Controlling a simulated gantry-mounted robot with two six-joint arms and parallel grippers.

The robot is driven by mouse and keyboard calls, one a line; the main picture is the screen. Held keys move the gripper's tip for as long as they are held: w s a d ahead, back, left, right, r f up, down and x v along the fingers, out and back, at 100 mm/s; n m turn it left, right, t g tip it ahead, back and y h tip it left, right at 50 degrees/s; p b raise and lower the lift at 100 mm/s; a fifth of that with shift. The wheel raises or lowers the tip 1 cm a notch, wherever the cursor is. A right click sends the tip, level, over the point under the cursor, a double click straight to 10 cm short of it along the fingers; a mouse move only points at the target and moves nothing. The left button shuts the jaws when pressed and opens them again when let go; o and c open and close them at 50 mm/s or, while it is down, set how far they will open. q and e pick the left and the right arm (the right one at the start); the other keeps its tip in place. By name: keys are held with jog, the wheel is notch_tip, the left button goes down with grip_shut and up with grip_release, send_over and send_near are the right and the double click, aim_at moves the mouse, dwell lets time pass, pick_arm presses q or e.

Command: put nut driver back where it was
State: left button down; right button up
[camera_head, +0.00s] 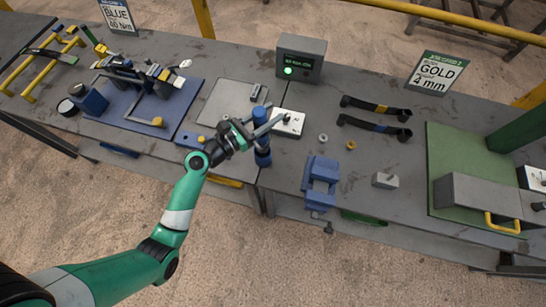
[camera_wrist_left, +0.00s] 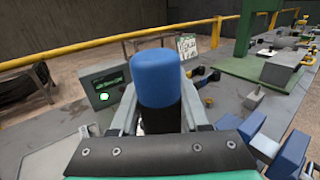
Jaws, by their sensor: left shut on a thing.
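My left gripper (camera_head: 268,128) is shut on the nut driver, which has a blue and black handle (camera_head: 262,152). The gripper holds it over the middle of the bench, near a small white-topped block (camera_head: 291,123). In the left wrist view the blue rounded end of the nut driver (camera_wrist_left: 157,80) stands up between the fingers, with a black section below it. The fingers hide part of the tool, and I cannot tell whether its lower end touches the bench. A rack of tools (camera_head: 145,78) stands on a blue mat (camera_head: 178,120) to the left. My right gripper is not in view.
A grey box with a green light (camera_head: 301,58) stands behind the gripper. A blue vise (camera_head: 320,181) is at the front, right of the gripper. A grey plate (camera_head: 225,105) lies left of the gripper.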

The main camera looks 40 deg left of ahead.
pick_arm(q)
notch_tip(320, 180, down, 10)
jog(key=b, duration=0.6)
jog(key=shift+a+f+b, duration=0.15)
jog(key=shift+b, duration=0.25)
jog(key=shift+f, duration=0.1)
jog(key=shift+c, duration=1.9)
grip_release()
jog(key=shift+f, duration=0.1)
